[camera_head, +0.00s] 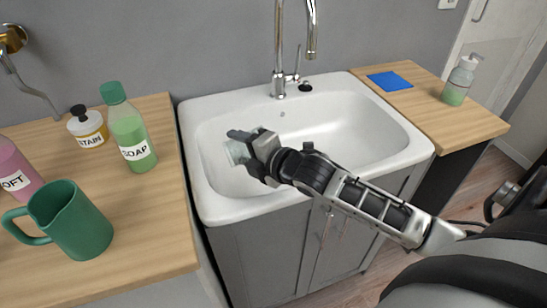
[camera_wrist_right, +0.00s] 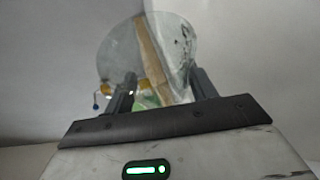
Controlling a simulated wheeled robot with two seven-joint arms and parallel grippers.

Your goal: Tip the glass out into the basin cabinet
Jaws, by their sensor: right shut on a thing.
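My right gripper (camera_head: 242,146) reaches in over the left part of the white basin (camera_head: 340,128) of the basin cabinet (camera_head: 262,262). It is shut on a clear glass (camera_head: 234,154), which is small and faint in the head view, partly hidden by the fingers. In the right wrist view the glass (camera_wrist_right: 124,52) shows as a round transparent shape between the two fingers (camera_wrist_right: 163,90). Its exact tilt and whether it holds anything are hard to tell. My left gripper is not in view.
A chrome tap (camera_head: 279,60) stands behind the basin. On the left counter (camera_head: 140,215) are a green jug (camera_head: 80,225), a soap bottle (camera_head: 130,128), a stain bottle (camera_head: 87,128) and a pink bottle (camera_head: 14,168). The right counter holds a blue cloth (camera_head: 389,81) and a dispenser (camera_head: 459,82).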

